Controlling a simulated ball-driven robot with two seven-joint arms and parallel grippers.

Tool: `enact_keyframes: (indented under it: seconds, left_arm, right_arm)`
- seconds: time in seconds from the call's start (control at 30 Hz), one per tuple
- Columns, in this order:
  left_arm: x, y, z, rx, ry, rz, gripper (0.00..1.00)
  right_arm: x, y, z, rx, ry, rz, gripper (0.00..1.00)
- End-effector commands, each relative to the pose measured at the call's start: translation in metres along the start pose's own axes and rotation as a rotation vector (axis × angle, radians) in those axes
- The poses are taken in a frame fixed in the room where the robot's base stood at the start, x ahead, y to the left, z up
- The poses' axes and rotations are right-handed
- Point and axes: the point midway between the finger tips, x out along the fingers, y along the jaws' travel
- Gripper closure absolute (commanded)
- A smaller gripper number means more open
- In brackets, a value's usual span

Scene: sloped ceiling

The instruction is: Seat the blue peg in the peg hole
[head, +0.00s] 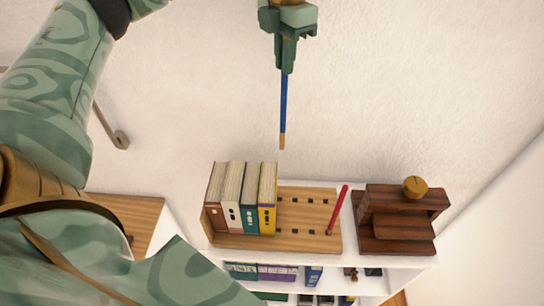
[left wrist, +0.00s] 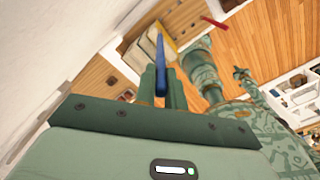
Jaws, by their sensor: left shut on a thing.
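My left gripper (head: 287,65) is at the top of the head view, shut on the upper end of the blue peg (head: 284,100). The peg points down, with a tan lower tip, and hangs clear above the wooden board. The blue peg also shows between the fingers in the left wrist view (left wrist: 159,50). The board (head: 310,240) has rows of small dark square holes; which one is the task's peg hole I cannot tell. A small green arm end in the left wrist view (left wrist: 240,73) may be my right gripper; its jaws are too small to read.
Several upright books (head: 240,200) stand on the board's left part. A red peg (head: 338,208) leans at its right end. A dark wooden stepped stand (head: 398,247) with a round golden piece (head: 415,186) stands right of it. The wall is close behind.

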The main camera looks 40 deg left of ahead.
Motion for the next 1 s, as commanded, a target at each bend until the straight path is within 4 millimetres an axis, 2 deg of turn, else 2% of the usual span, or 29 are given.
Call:
enact_keyframes:
  seconds: [0.1, 0.2, 0.47, 1.0]
  left_arm:
    - [0.033, 0.0, -0.001, 0.003, 0.008, -0.003, 1.0]
    - [0.057, 0.0, -0.001, 0.002, 0.005, -0.002, 1.0]
    - [0.106, -0.001, -0.001, 0.001, 0.004, -0.002, 1.0]
    - [0.202, -0.001, -0.001, 0.0, 0.003, -0.002, 1.0]
  right_arm:
    - [0.0, -0.002, 0.003, 0.0, -0.004, -0.002, 1.0]
    - [-0.001, -0.003, 0.002, 0.001, -0.004, -0.004, 1.0]
    - [-0.004, -0.008, 0.0, 0.003, -0.002, -0.01, 1.0]
    - [-0.015, -0.004, 0.0, 0.001, -0.002, -0.005, 1.0]
